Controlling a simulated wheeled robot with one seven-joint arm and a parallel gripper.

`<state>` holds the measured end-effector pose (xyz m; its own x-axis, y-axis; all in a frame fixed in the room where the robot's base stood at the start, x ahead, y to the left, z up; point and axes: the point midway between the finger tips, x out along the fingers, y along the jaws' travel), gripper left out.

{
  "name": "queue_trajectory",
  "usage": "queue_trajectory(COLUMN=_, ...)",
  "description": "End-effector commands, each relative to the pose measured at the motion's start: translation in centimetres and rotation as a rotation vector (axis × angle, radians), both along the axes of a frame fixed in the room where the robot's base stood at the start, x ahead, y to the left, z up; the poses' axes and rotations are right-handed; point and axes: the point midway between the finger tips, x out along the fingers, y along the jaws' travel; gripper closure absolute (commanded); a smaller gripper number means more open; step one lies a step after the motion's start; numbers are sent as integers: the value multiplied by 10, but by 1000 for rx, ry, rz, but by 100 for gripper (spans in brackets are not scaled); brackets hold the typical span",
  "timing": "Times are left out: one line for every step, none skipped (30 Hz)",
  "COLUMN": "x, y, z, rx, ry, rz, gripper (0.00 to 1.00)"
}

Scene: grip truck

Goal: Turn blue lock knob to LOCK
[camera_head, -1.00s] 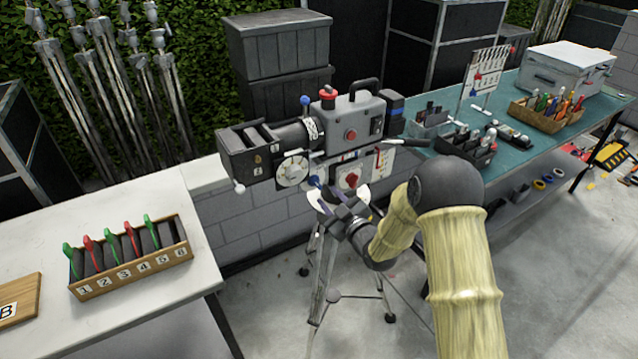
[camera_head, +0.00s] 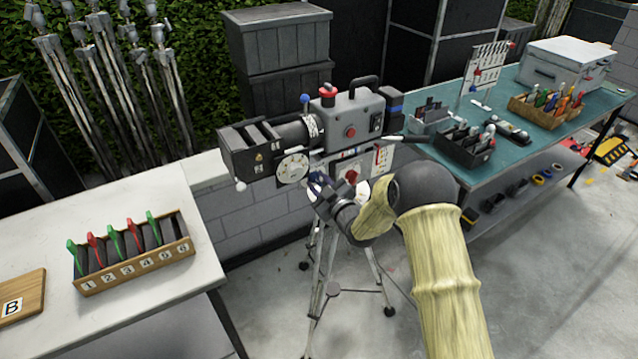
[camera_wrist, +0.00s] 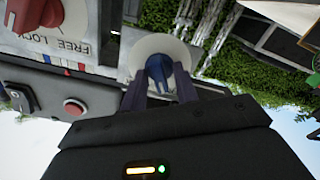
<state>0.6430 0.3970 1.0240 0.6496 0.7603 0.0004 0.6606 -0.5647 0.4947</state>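The blue lock knob (camera_wrist: 160,72) sits on a pale round disc (camera_wrist: 181,52) on the camera rig (camera_head: 348,118). In the wrist view, which is upside down, my gripper (camera_wrist: 160,92) has one dark finger on each side of the knob. The fingers stand apart; firm contact is not clear. In the head view my gripper (camera_head: 318,188) reaches the lower side of the rig and mostly hides the blue knob. A red knob (camera_wrist: 65,14) with FREE and LOCK lettering shows beside it in the wrist view. The blue knob's own lettering is not readable.
The rig stands on a tripod (camera_head: 318,270). A white table (camera_head: 140,318) with a numbered rack (camera_head: 135,268) is at left. A teal workbench (camera_head: 470,100) with trays is at right. A low block wall (camera_head: 240,220) runs behind.

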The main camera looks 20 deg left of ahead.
Motion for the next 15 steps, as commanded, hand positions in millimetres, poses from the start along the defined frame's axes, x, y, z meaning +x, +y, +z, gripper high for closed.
queue_trajectory(x=0, y=0, z=0, rx=0, ry=0, rz=1, gripper=93)
queue_trajectory(x=0, y=0, z=0, rx=0, ry=1, rz=1, gripper=93)
queue_trajectory(x=0, y=0, z=-1, rx=1, ry=2, rz=1, gripper=93)
queue_trajectory(x=0, y=0, z=-1, rx=2, ry=3, rz=1, gripper=93)
queue_trajectory(x=0, y=0, z=-1, rx=3, ry=5, rz=0, gripper=93)
queue_trajectory(x=0, y=0, z=-1, rx=5, ry=8, rz=0, gripper=93)
queue_trajectory(x=0, y=0, z=-1, rx=8, ry=12, rz=0, gripper=93)
queue_trajectory(x=0, y=0, z=-1, rx=11, ry=15, rz=0, gripper=93)
queue_trajectory(x=0, y=0, z=-2, rx=17, ry=21, rz=0, gripper=93)
queue_trajectory(x=0, y=0, z=-2, rx=21, ry=27, rz=0, gripper=93)
queue_trajectory(x=0, y=-1, z=-2, rx=27, ry=34, rz=0, gripper=93)
queue_trajectory(x=0, y=-1, z=-2, rx=37, ry=45, rz=0, gripper=93)
queue_trajectory(x=0, y=-1, z=-2, rx=44, ry=53, rz=0, gripper=93)
queue_trajectory(x=0, y=0, z=-3, rx=53, ry=63, rz=1, gripper=93)
queue_trajectory(x=0, y=0, z=-3, rx=67, ry=79, rz=1, gripper=93)
